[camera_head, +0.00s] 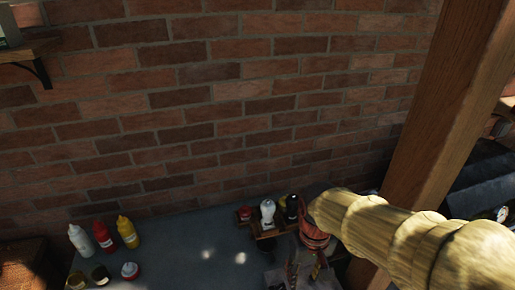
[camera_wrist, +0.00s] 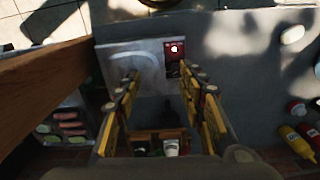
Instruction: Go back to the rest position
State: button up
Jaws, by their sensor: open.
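My gripper (camera_head: 304,268) is at the lower right of the head view, at the end of my yellowish arm, above the right part of the grey table (camera_head: 190,245). In the wrist view its two yellow fingers (camera_wrist: 164,82) stand wide apart with nothing held between them. Beyond the fingertips lie a pale square board (camera_wrist: 118,62) and a small dark red item (camera_wrist: 175,55) at its edge. A wooden crate (camera_wrist: 160,134) with bottles or jars shows between the finger bases. My gripper partly hides this area in the head view.
A white bottle (camera_head: 80,240), a red bottle (camera_head: 103,236) and a yellow bottle (camera_head: 127,232) stand at the table's left, with small jars in front. A wooden post (camera_head: 440,100) rises close to my arm. A brick wall (camera_head: 220,100) stands behind. The table's middle is clear.

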jog(key=s+d+r+m+t+b, duration=0.2)
jog(key=s+d+t+b, duration=0.3)
jog(key=s+d+b, duration=0.2)
jog(key=shift+s+r+b, duration=0.2)
jog(key=shift+s+b, duration=0.1)
jog(key=shift+s, duration=0.1)
jog(key=shift+c, duration=0.2)
